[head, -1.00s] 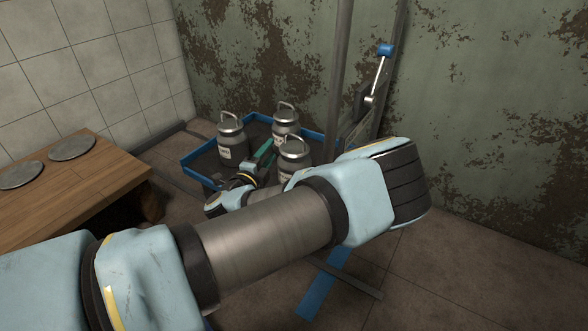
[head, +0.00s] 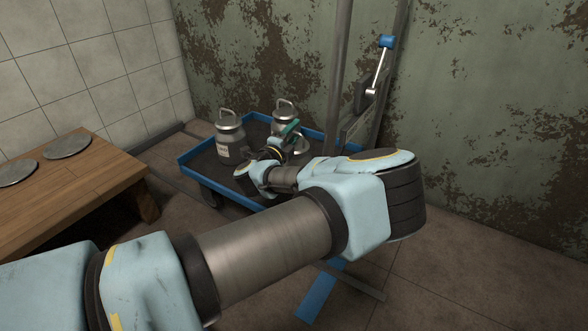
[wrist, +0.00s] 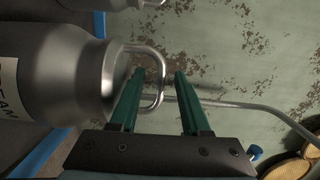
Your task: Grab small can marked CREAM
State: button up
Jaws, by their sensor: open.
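In the wrist view a grey metal can (wrist: 70,75) with a white label ending in "EAM" lies at the left, its top toward my gripper (wrist: 158,80). The can's wire loop handle (wrist: 160,70) shows between the two green fingers, which are open. I cannot tell whether a finger touches the loop. In the head view my gripper (head: 290,129) is over the blue-rimmed cart, at the front right can (head: 301,146), which my arm partly hides. I cannot read its label there.
A labelled can (head: 230,143) stands on the left of the blue cart (head: 189,167), and another can (head: 285,112) stands at the back. A post and a blue-knobbed lever (head: 386,42) rise at the right. A wooden bench (head: 90,185) with metal discs is at the left.

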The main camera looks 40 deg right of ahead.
jog(key=shift+d, duration=0.15)
grip_shut()
dwell(1.3)
jog(key=shift+r, duration=0.2)
